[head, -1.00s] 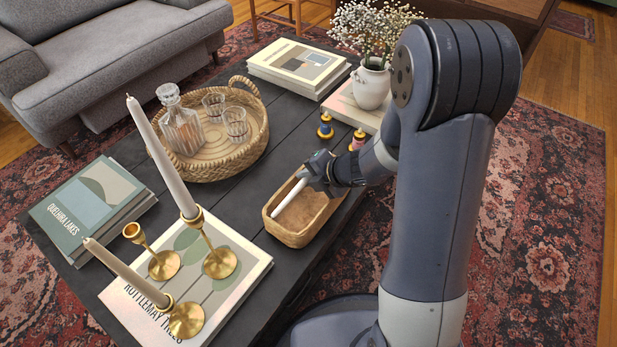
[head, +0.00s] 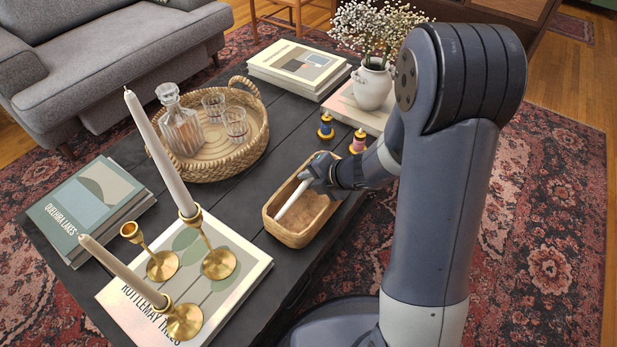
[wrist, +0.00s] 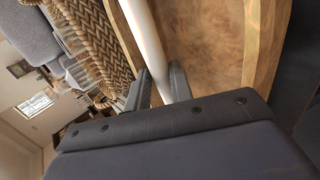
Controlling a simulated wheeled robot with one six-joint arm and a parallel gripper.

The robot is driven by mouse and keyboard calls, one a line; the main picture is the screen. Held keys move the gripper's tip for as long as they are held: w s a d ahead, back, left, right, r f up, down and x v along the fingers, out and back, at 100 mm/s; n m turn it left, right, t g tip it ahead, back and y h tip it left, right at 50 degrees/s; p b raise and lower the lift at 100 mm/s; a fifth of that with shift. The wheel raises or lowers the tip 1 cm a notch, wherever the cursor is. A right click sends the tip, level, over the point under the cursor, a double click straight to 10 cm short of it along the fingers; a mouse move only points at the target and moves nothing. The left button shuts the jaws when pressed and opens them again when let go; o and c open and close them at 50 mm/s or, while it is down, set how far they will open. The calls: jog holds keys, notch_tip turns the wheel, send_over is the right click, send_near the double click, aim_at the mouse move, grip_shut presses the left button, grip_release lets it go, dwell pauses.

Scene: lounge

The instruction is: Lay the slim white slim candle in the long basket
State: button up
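The slim white candle (head: 292,199) is held slanting at the long basket (head: 288,238), its free end inside the rim. My gripper (head: 314,178) is at the basket's far end, shut on the candle's upper part. In the wrist view the candle (wrist: 147,40) passes between the two fingers (wrist: 160,86), with the brown basket floor (wrist: 205,35) beside and beneath it. Whether the candle's lower end touches the basket floor I cannot tell.
Brass holders with two candles (head: 162,150) stand on a book (head: 225,262) at the left. A round wicker tray (head: 255,140) with decanter and glasses is behind. Two thread spools (head: 325,127) and a white flower vase (head: 371,86) are beyond my gripper.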

jog(key=shift+o, duration=0.3)
jog(key=p+v, duration=0.5)
jog(key=v, duration=0.5)
jog(key=shift+s+d+r, duration=0.1)
jog(key=shift+s+r, duration=0.05)
jog(key=shift+r, duration=0.1)
jog(key=shift+f, duration=0.1)
jog(key=b+x, duration=0.2)
jog(key=x, duration=0.2)
jog(key=b+x, duration=0.2)
jog(key=x, duration=0.3)
jog(key=shift+s+d+f, duration=0.2)
jog(key=shift+f, duration=0.15)
